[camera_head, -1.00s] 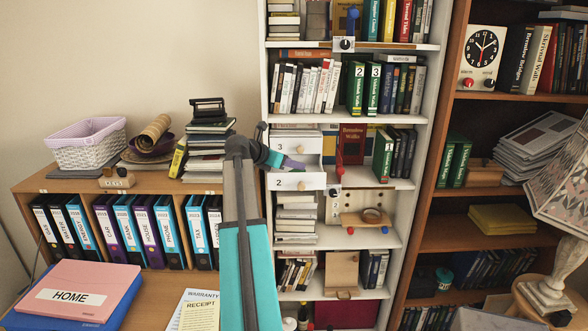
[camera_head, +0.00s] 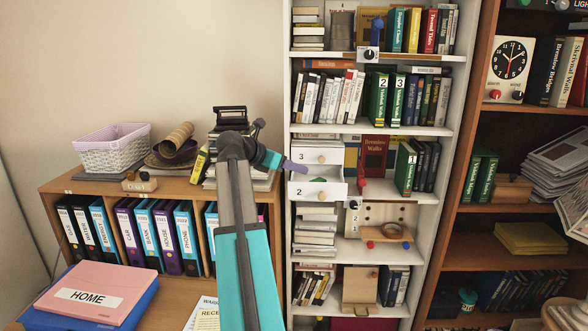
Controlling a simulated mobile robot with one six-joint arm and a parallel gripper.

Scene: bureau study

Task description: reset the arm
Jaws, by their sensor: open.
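My arm rises from the bottom centre, bends at a dark elbow beside the stacked books, and reaches right. My gripper (camera_head: 296,167) is the small purple end of the arm, in front of the white bookcase, near drawers 3 and 2. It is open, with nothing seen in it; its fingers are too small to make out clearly. Whether the gripper touches a drawer cannot be told.
A low cabinet (camera_head: 165,187) with binders, a white basket (camera_head: 112,148) and stacked books (camera_head: 231,140) stands left. A pink HOME folder (camera_head: 90,292) lies in front. The white bookcase (camera_head: 445,95) and a brown one (camera_head: 470,125) fill the right. Open wall shows upper left.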

